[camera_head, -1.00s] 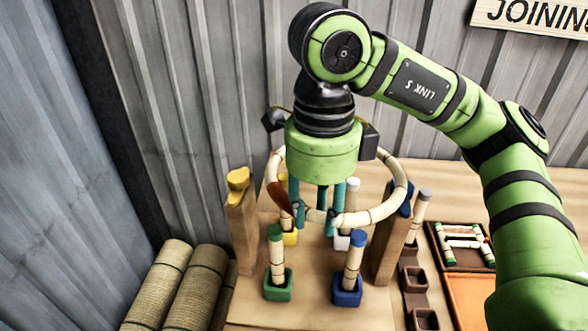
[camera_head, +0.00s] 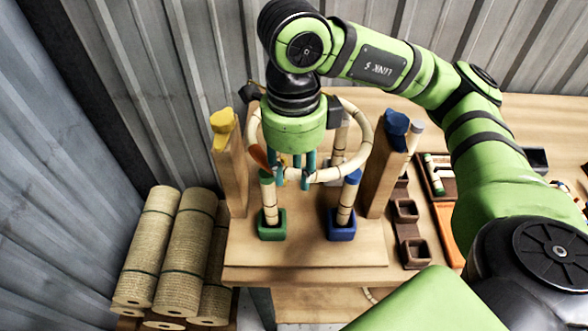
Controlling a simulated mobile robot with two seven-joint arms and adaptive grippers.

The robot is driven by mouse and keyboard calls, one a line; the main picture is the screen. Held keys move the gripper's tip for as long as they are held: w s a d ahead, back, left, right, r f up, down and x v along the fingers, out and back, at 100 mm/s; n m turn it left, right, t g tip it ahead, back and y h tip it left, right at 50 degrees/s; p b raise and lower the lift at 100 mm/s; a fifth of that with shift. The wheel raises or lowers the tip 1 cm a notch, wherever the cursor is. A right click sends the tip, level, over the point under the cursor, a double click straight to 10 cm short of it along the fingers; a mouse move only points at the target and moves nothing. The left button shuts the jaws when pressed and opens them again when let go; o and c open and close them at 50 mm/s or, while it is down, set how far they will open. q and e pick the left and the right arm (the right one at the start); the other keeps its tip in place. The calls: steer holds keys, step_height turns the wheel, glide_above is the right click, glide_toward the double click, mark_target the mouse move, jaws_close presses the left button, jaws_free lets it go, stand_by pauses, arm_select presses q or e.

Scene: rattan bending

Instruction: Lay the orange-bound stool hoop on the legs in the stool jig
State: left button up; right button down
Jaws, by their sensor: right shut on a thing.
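My right gripper (camera_head: 292,184) points down and is shut on the pale, segmented stool hoop (camera_head: 364,150). An orange-brown binding (camera_head: 258,155) shows on the hoop's left side. The hoop is roughly level over the stool jig (camera_head: 305,250). Its front rim appears at the tops of the green-tipped leg (camera_head: 269,200) and the blue-tipped leg (camera_head: 346,203), which stand in green and blue sockets. I cannot tell whether it touches them. A white-tipped leg (camera_head: 341,132) stands behind; the other back leg is hidden by my gripper. My left gripper is out of view.
Wooden posts with a yellow clamp (camera_head: 222,120) and a blue clamp (camera_head: 396,124) flank the hoop closely. Brown empty sockets (camera_head: 411,252) and a tray (camera_head: 441,178) lie to the right. Rolled mats (camera_head: 180,265) stand at left. A corrugated wall is behind.

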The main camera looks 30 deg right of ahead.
steer(key=shift+d+f, duration=0.1)
steer(key=shift+f, duration=0.6)
steer(key=c, duration=0.9)
jaws_free()
steer(key=shift+r, duration=0.1)
step_height(320, 180, up, 12)
steer(key=shift+f, duration=0.1)
